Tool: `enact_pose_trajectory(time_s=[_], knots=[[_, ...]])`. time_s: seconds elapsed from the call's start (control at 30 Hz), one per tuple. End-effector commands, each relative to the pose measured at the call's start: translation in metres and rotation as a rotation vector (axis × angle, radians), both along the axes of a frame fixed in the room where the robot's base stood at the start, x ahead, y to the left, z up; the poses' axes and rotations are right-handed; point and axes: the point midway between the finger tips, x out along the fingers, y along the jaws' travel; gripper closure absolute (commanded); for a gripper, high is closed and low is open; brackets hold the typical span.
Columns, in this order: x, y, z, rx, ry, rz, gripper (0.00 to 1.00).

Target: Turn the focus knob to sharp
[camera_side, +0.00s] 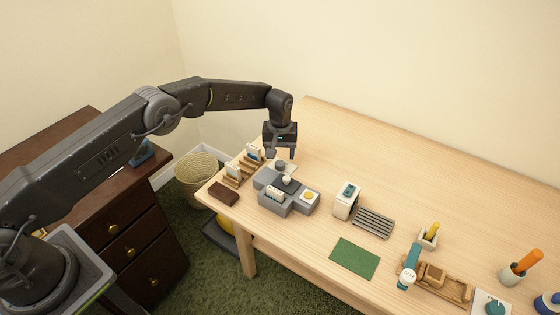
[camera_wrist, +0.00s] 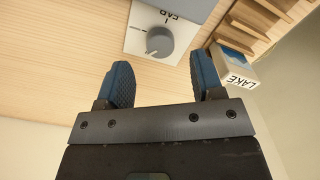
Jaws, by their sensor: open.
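The focus knob (camera_wrist: 159,42) is a grey round dial on a white plate (camera_wrist: 138,42) in the wrist view. The plate carries a short dark mark and the upside-down word "FAR". In the side view the plate lies beside the back of a grey device (camera_side: 268,181), and the knob (camera_side: 280,164) is partly hard to make out below my gripper. My gripper (camera_wrist: 161,76) is open and empty, with two blue fingertips. In the wrist view they sit on either side of the knob's line but short of it, with a gap and no contact. The same gripper (camera_side: 283,154) points down in the side view.
A wooden rack (camera_side: 236,178) with cards stands close by; one card reads "LAKE" (camera_wrist: 238,75). A brown block (camera_side: 223,194) lies at the table edge. A white box (camera_side: 346,200), slatted tray (camera_side: 373,222) and green mat (camera_side: 355,258) lie to the right. The table behind is clear.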

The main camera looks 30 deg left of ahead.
Motion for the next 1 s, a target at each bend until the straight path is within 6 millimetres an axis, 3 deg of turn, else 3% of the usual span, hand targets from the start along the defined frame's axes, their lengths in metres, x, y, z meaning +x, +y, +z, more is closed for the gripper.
enact_pose_trajectory(time_s=[0.1, 0.23, 0.63, 1.0], knots=[[0.0, 0.0, -0.02, -0.001, 0.001, 0.0, 0.39], [0.0, 0.0, -0.033, -0.001, -0.001, -0.001, 0.39], [0.0, 0.0, -0.039, -0.001, -0.001, -0.001, 0.39], [0.0, 0.0, -0.039, 0.0, -0.001, -0.001, 0.74]])
